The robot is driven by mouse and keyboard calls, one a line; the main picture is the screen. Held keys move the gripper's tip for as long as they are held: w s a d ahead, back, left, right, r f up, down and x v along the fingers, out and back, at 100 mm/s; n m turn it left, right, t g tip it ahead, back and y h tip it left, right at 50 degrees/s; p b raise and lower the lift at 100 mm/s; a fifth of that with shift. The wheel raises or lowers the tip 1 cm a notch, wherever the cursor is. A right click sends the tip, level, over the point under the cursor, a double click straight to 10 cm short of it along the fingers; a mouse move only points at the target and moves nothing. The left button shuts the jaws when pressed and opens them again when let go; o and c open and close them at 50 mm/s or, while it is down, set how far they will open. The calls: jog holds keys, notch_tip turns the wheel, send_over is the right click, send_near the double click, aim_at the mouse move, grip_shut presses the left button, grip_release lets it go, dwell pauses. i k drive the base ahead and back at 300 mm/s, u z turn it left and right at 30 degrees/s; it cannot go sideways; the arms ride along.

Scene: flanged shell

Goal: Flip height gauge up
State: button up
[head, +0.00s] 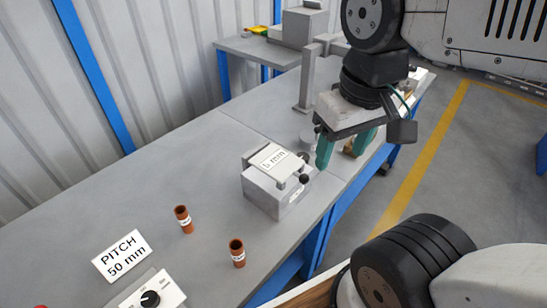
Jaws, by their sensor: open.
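A grey metal block (272,197) stands on the workbench, right of centre. A flat plate with a white "5 mm" label (273,157) lies on its top, and a black ball knob (304,179) sticks out at its right front; this looks like the height gauge, lying flat. My gripper (339,156) points down with two teal fingers spread apart and nothing seen between them. In the picture it is right of and a little above the knob. The fingers appear apart from the block, but their exact height and depth are unclear.
A grey post (306,80) stands behind the block. Two copper-coloured tubes (184,219) (237,253) stand in front, left of the block. A "PITCH 50 mm" sign (121,256) and a box with a black dial (150,299) are at lower left.

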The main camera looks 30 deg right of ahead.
aim_at(276, 162)
jog(key=z, duration=0.9)
jog(key=k, duration=0.95)
jog(key=u, duration=1)
